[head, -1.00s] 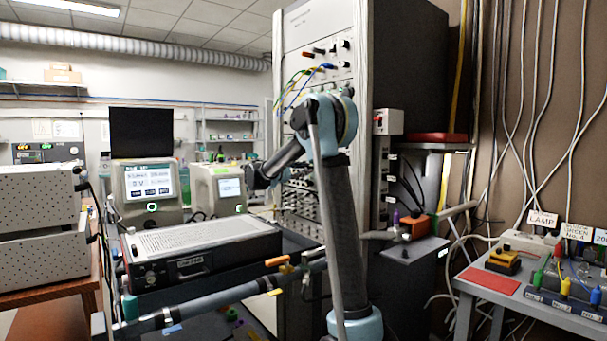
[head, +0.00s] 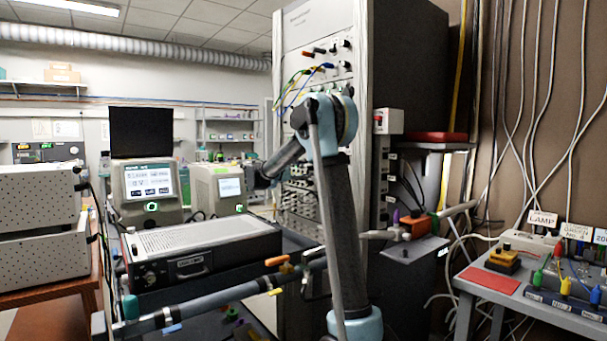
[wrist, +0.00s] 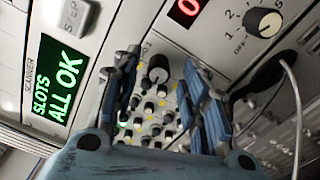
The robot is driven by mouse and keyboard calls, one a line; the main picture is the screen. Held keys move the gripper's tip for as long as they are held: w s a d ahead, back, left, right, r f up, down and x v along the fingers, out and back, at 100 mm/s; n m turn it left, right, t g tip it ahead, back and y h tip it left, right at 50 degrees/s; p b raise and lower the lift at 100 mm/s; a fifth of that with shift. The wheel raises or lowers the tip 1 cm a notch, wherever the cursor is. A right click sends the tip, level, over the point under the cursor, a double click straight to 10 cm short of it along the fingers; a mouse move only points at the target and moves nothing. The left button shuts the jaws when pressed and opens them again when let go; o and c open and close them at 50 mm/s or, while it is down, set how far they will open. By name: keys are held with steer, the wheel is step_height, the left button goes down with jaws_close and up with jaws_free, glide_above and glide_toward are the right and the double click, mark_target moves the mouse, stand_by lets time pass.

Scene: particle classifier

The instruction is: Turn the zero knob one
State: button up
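In the wrist view my gripper (wrist: 163,68) is open, with its two blue jointed fingers spread in front of a light instrument panel. Between the fingers the panel shows a larger dark knob (wrist: 158,70) and several small knobs with pale caps (wrist: 148,107). The fingers look apart from the knobs, but depth is hard to judge. No readable label shows which knob is zero knob one. In the head view my arm reaches toward the tall instrument rack (head: 300,40), and the arm hides part of the rack's front.
In the wrist view a green display (wrist: 58,82) reads "SLOTS ALL OK". A white-capped rotary switch (wrist: 264,22) and a pale cable (wrist: 292,110) are at the right. In the head view a flat instrument (head: 200,250) stands left of my arm, and a side table (head: 540,295) is at the right.

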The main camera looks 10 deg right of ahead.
steer(key=v, duration=1.2)
steer(key=s+a+n, duration=0.3)
steer(key=a, duration=0.2)
steer(key=x, duration=1.7)
steer(key=shift+w+d, duration=0.2)
steer(key=shift+w, duration=0.05)
jaws_close()
